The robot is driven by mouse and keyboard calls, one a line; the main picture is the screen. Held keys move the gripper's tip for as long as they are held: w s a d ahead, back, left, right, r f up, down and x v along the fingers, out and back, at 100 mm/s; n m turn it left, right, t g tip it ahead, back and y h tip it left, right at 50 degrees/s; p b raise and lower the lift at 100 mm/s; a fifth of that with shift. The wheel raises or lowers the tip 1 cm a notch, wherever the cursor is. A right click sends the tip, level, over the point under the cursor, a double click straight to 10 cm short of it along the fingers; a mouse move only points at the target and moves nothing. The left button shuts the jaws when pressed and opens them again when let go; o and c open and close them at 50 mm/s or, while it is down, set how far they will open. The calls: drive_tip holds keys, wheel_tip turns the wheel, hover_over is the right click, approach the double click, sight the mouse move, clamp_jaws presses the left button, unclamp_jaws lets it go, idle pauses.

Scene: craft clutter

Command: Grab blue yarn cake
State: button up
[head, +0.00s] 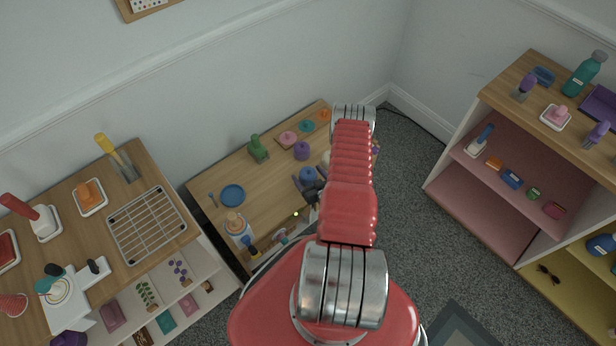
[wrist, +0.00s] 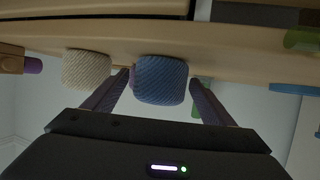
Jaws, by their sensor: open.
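The blue yarn cake (wrist: 161,80) is a ribbed blue cylinder in the middle of the wrist view, where the picture looks upside down with the tabletop above. My gripper (wrist: 159,76) is open, with one dark finger on each side of the blue cake. Whether either finger touches it I cannot tell. In the head view the blue cake (head: 307,173) sits on the low wooden table, just beyond my dark gripper (head: 311,190), which partly hides it.
A cream yarn cake (wrist: 87,70) stands close beside the left finger in the wrist view. On the low table (head: 262,207) are a purple yarn cake (head: 302,151), a green object (head: 258,148) and a blue plate (head: 232,195). My arm hides the table's right part.

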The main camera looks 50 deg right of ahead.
drive_tip(key=shift+c, duration=0.5)
drive_tip(key=c, duration=1.1)
